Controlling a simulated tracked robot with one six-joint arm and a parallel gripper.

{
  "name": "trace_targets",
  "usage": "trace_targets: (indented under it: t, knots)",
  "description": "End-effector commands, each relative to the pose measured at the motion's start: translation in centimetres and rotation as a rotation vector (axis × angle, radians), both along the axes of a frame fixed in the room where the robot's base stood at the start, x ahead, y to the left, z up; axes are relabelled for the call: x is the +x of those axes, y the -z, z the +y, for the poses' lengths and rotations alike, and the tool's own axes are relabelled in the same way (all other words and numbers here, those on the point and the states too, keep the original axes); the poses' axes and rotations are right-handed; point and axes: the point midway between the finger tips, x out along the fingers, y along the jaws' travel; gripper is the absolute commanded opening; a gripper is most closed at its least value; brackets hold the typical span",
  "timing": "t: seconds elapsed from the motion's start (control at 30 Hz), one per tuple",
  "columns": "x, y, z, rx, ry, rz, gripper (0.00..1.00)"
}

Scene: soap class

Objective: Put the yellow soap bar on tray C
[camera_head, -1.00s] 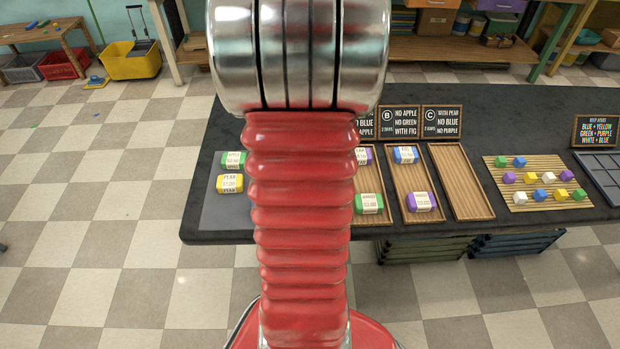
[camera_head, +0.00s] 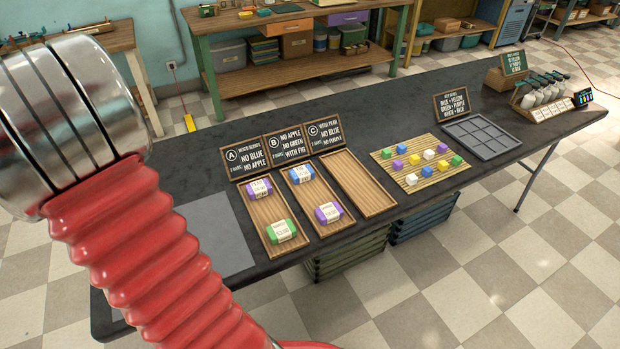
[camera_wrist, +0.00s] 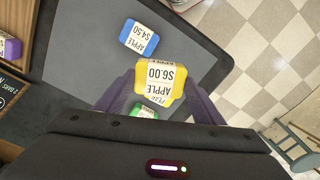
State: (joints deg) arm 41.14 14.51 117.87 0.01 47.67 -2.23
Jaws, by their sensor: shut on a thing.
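In the wrist view, a yellow soap bar (camera_wrist: 160,76) with a white price label sits between the fingers of my gripper (camera_wrist: 163,92), which is shut on it. The bar is over the dark grey mat; how high is hard to tell. In the head view my gripper and the bar are hidden or out of frame. Tray C (camera_head: 357,182) is a long wooden tray behind whose far end stands the sign marked C (camera_head: 325,133). Tray C is empty. The sign reads with pear, no blue, no purple.
A blue bar (camera_wrist: 140,37) and a green bar (camera_wrist: 143,110) lie near the held bar. Tray A (camera_head: 263,212) and tray B (camera_head: 310,204) hold two bars each. A slatted mat with coloured cubes (camera_head: 380,155) lies right of tray C. Signs stand behind the trays.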

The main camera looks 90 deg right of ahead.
Motion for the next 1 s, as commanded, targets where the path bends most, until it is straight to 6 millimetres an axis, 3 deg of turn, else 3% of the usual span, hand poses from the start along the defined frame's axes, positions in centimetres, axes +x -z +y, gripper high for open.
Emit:
trace_targets:
  t: [0.1, 0.5, 1.0]
  knots:
    - [2.9, -0.2, 2.0, -0.001, -0.069, -0.002, 0.37]
    - [10.8, -0.6, 10.1, 0.000, -0.282, -0.001, 0.37]
    - [18.0, -1.1, 23.1, 0.000, -0.550, -0.001, 0.37]
